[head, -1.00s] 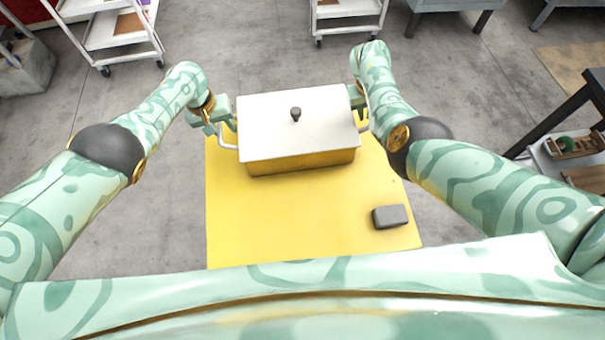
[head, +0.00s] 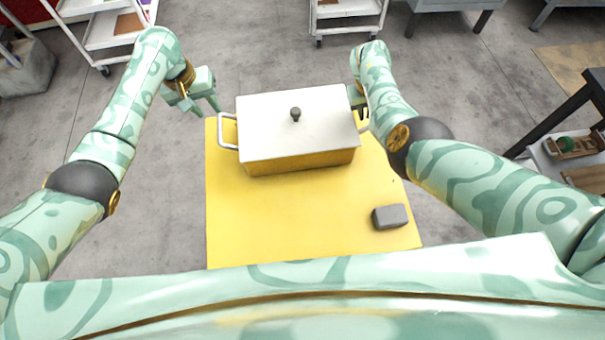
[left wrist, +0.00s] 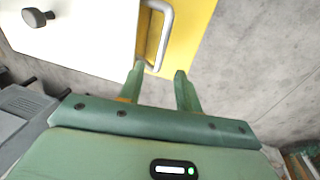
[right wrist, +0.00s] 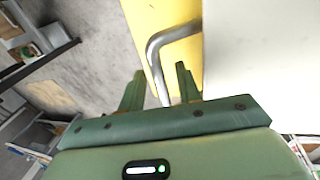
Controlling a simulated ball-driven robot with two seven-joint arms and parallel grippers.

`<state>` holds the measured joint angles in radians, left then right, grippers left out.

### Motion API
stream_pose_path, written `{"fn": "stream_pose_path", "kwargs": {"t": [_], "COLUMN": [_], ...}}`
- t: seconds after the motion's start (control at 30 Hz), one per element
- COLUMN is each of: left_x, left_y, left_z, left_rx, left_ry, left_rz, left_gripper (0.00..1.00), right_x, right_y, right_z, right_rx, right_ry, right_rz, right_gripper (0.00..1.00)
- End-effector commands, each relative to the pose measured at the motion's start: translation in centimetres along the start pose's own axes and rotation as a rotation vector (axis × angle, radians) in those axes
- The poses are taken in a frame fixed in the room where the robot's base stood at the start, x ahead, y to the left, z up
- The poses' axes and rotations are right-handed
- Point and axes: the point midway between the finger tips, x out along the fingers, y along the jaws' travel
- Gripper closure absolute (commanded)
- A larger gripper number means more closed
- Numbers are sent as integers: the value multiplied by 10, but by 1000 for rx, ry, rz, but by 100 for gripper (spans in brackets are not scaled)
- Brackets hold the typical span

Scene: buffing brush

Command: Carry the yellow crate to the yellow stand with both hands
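The yellow crate (head: 300,160) has a white lid (head: 265,115) with a dark knob and a metal handle at each end. It rests level on the far part of the yellow stand (head: 290,220). My left gripper (head: 208,112) is open and empty, left of the crate and apart from its left handle (head: 227,132). In the left wrist view that handle (left wrist: 165,30) ends by one fingertip. My right gripper (head: 360,108) is at the right handle, partly hidden by my arm. In the right wrist view its fingers (right wrist: 160,72) stand apart with the handle (right wrist: 155,52) between them.
A grey block (head: 390,217) lies on the near right part of the stand. White carts (head: 105,30) and other furniture stand at the back. A dark-framed bench (head: 560,120) is at the right. Grey floor is clear left of the stand.

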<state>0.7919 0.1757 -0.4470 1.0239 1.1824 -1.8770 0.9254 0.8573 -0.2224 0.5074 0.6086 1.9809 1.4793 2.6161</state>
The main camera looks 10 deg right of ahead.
Motion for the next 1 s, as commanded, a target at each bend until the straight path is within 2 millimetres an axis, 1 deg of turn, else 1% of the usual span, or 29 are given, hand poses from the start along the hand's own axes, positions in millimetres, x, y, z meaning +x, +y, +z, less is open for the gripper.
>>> {"fn": "stream_pose_path", "kwargs": {"t": [0.03, 0.13, 0.27, 0.37, 0.47, 0.5, 0.6, 0.73, 0.8, 0.9, 1.0], "left_x": [-7, -17, -22, -22, -22, -22, -22, -22, -22, -21, -21], "left_y": [0, 0, 0, 0, 0, 0, 0, 0, 0, 0, 0], "left_z": [-1, 0, 0, 0, 0, 0, 0, 0, 0, 0, 0], "left_rx": [1, 1, 1, 1, 1, 1, 1, 1, 1, 1, 1], "left_ry": [2, 0, 0, 0, 0, 0, 0, 0, 0, 0, 0], "left_rz": [1, 0, -2, -1, -1, -1, -1, -1, -1, 0, 0], "left_gripper": [66, 66, 66, 66, 66, 66, 66, 66, 66, 66, 66], "right_x": [0, 0, -5, -15, -32, -43, -68, -96, -106, -116, -119], "right_y": [0, 0, -1, -1, -1, -1, -1, -1, 0, 0, 0], "right_z": [0, 0, -1, -1, 0, -2, -1, -1, 0, 0, 0], "right_rx": [0, 0, -1, -1, 4, 2, 3, 2, 1, 0, 0], "right_ry": [0, 0, 2, 3, 4, 6, 5, 3, 1, 0, 0], "right_rz": [0, 0, 0, 1, -2, -1, -1, -2, 1, 1, 0], "right_gripper": [66, 66, 66, 66, 66, 66, 66, 66, 66, 66, 66]}}
